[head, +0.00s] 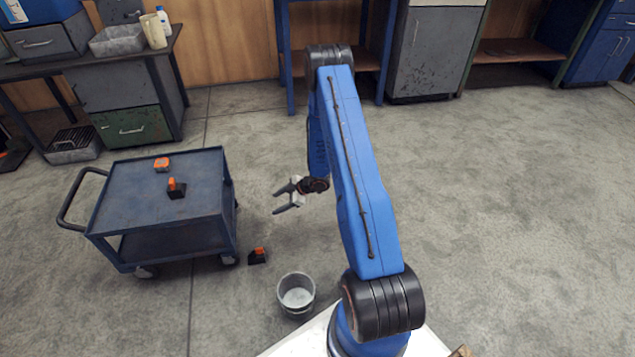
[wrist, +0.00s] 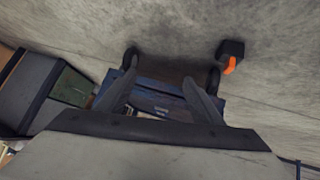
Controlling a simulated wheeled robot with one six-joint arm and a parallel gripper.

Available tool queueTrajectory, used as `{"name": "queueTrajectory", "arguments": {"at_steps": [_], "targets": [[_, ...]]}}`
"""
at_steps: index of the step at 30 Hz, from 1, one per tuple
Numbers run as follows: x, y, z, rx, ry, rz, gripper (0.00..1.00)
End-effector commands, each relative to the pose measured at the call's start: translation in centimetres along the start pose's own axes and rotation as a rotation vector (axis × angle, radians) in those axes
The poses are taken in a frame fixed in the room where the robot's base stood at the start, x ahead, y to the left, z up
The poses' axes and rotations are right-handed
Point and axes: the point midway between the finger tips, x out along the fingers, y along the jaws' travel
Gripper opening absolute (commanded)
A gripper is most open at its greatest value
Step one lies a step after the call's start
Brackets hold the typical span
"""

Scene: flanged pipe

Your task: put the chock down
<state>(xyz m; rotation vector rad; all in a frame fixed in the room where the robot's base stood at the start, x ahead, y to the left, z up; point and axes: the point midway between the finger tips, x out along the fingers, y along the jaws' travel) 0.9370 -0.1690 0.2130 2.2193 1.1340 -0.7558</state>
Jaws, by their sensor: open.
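One black chock with an orange grip (head: 257,256) rests on the concrete floor, just right of the cart's near right wheel. It also shows in the wrist view (wrist: 231,56), close to a cart wheel; I cannot tell if they touch. A second black-and-orange chock (head: 176,188) sits on the top of the blue cart (head: 130,210). My gripper (head: 279,200) is open and empty, in the air right of the cart. Its two spread fingers show in the wrist view (wrist: 158,90) with nothing between them, the cart beyond.
A small orange-and-grey item (head: 162,164) lies on the cart top. A grey bucket (head: 296,293) stands on the floor near my base. A workbench (head: 110,62) and cabinets (head: 425,48) line the back. Floor to the right is clear.

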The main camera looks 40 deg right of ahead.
Motion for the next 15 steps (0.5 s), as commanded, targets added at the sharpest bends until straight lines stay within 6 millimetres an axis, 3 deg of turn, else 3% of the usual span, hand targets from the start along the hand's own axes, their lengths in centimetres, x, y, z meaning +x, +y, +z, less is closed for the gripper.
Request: {"name": "queueTrajectory", "arguments": {"at_steps": [6, 15], "targets": [[-4.9, 4.9, -4.7, -0.001, -0.130, 0.113, 0.61], [-12.6, 9.1, -11.1, 0.043, -0.281, 0.264, 0.61]]}}
